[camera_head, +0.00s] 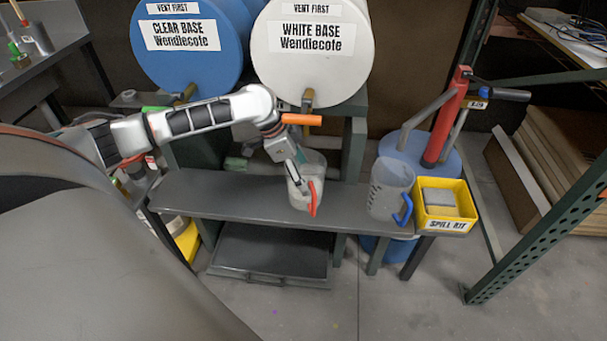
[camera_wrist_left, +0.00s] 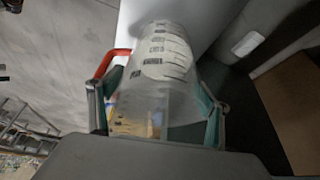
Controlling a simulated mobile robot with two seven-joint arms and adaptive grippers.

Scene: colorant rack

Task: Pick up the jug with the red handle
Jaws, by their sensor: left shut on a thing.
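The jug with the red handle (camera_head: 301,193) is a translucent measuring jug, upright at the middle of the grey bench, below the white drum's tap. Its red handle (camera_head: 313,200) points to the front. I cannot tell whether its base touches the bench. My left gripper (camera_head: 294,176) is shut on this jug. In the left wrist view the jug (camera_wrist_left: 160,50) lies between the two fingers of my left gripper (camera_wrist_left: 160,95), with its red handle (camera_wrist_left: 107,62) outside them. My right gripper is not in view.
A similar jug with a blue handle (camera_head: 387,190) stands on the bench to the right, beside a yellow spill kit bin (camera_head: 447,225). A blue drum (camera_head: 187,50) and a white drum (camera_head: 308,75) lie above the bench. A red hand pump (camera_head: 446,117) stands behind. The bench's left part is clear.

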